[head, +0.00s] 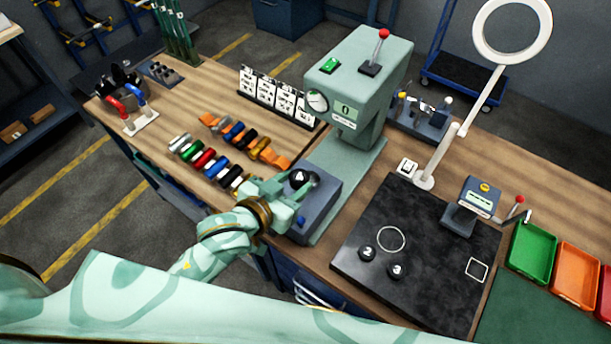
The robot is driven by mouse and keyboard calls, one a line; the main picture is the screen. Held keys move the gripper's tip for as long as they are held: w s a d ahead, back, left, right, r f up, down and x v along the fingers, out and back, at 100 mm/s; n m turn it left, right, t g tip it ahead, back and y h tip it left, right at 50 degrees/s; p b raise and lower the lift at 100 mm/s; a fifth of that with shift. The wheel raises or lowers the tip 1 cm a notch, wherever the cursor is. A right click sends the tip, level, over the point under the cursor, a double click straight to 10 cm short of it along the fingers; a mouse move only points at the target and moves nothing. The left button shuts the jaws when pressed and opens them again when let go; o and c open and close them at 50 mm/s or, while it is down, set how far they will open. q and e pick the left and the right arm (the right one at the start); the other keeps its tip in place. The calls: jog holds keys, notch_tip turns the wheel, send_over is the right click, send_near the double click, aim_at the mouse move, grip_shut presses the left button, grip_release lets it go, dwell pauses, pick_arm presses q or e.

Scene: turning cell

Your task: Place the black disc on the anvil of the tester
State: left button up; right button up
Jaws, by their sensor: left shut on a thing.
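The tester (372,85) is a pale green machine with a dial, a readout of 0 and a red-knobbed lever. Its anvil, under the overhanging head, cannot be made out clearly. My left gripper (293,190) is at the near end of the tester's base, over a grey-blue block (322,205). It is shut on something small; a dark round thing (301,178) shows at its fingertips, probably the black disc. Whether that thing touches the block cannot be told. My right gripper is not in view.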

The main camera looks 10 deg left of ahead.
pick_arm(q)
jog(key=w+f, duration=0.4)
jog(key=w, duration=0.1)
jog(key=w+f+b, duration=0.1)
jog(key=w+f, duration=0.2)
jog(key=shift+d+f, duration=0.1)
jog(key=shift+d, duration=0.3)
jog(key=shift+f+b, duration=0.4)
jog(key=shift+f, duration=1.15)
jog(key=shift+f, duration=0.15)
jog(key=o, duration=1.1)
jog(key=shift+s+a+r, duration=0.1)
jog(key=shift+s+r, duration=0.1)
jog(key=v, duration=1.1)
jog(key=shift+s+a+r+p, duration=0.15)
jog(key=shift+p, duration=0.25)
